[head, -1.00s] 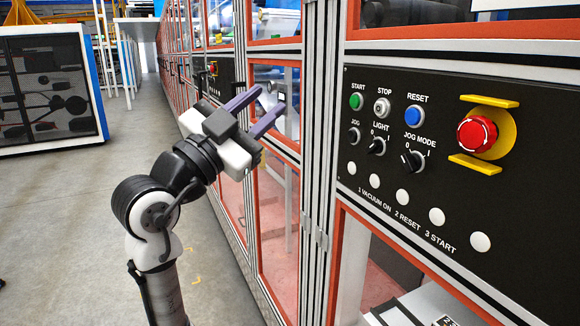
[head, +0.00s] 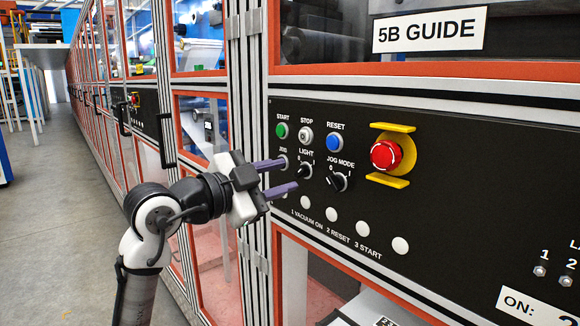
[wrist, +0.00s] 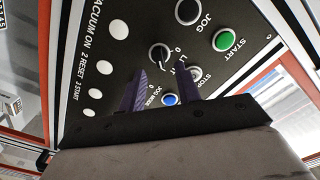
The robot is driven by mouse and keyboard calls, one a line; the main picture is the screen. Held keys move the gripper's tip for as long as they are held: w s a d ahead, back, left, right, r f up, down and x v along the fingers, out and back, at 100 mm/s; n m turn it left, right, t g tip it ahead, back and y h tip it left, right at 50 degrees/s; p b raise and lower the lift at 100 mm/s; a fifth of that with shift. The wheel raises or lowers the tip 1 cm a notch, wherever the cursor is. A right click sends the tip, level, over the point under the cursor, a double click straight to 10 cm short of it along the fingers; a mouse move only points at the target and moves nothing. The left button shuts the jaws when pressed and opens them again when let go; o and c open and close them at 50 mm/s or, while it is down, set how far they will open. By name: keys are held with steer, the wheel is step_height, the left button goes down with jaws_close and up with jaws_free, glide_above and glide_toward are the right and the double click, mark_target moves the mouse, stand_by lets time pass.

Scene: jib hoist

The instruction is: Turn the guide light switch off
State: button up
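The light switch (head: 305,170) is a small black rotary knob under the word LIGHT on the black control panel, with 0 and 1 marks above it. Which mark it points to is too small to tell. My gripper (head: 290,174) is open and empty, just left of the knob and pointing at the panel. In the wrist view the knob (wrist: 158,53) shows just beyond and between the two purple fingertips (wrist: 160,70). The fingers appear apart from it.
The JOG MODE knob (head: 339,181) is right of the light switch. Green START (head: 282,131), STOP (head: 306,135) and blue RESET (head: 335,142) buttons are above. A red emergency stop (head: 386,154) with yellow guards is further right. White round buttons (head: 333,214) run below.

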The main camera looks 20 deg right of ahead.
mark_target(299, 172)
steer(key=shift+x, duration=1.6)
jaws_close()
